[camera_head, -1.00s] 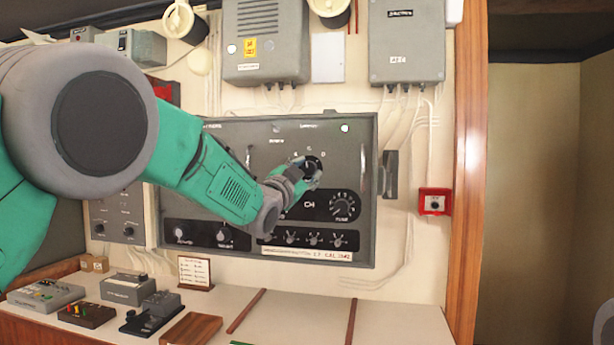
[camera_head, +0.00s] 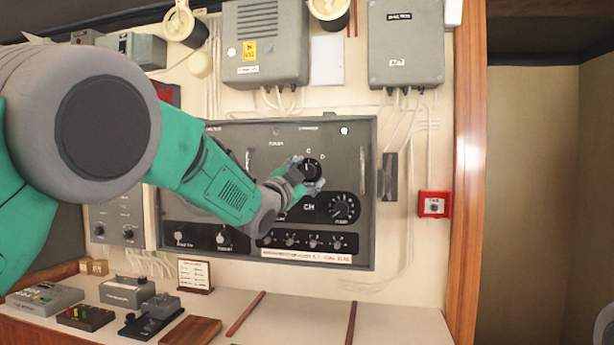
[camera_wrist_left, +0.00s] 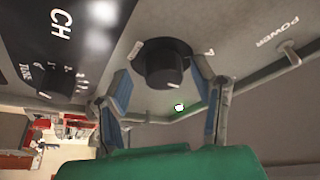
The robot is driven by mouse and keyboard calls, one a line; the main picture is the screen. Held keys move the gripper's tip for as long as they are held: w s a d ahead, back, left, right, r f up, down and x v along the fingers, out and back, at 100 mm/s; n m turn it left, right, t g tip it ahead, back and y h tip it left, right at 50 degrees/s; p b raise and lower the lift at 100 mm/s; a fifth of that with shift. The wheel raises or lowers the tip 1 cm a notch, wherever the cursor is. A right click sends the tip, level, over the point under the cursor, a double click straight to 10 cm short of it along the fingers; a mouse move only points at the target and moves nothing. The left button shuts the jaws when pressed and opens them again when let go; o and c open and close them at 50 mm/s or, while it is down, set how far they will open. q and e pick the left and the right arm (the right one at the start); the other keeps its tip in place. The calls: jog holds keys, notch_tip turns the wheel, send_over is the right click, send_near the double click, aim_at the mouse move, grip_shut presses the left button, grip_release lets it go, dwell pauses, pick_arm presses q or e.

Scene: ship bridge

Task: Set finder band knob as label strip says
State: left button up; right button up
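The black round knob (camera_head: 313,168) sits on the grey panel (camera_head: 366,235), with letters C and D printed above it. It shows large in the left wrist view (camera_wrist_left: 163,68), with a pale mark on its near face and a letter A to its right. My left gripper (camera_head: 306,184) is at the knob. In the left wrist view its fingers (camera_wrist_left: 164,88) are spread on both sides of the knob, with a gap visible at the left finger. A white label strip (camera_head: 307,255) runs along the panel's bottom; its full text is too small to read. My right gripper is not visible.
A smaller CH tune knob (camera_head: 343,208) is at lower right of the panel, above a row of small knobs (camera_head: 314,242). The desk (camera_head: 270,325) below holds devices and a card (camera_head: 195,275).

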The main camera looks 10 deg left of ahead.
pick_arm(q)
jog(key=shift+s+a, duration=0.1)
jog(key=shift+s, duration=0.15)
jog(key=v, duration=1.1)
jog(key=shift+f, duration=0.3)
jog(key=shift+s+a, duration=0.1)
jog(key=shift+s, duration=0.05)
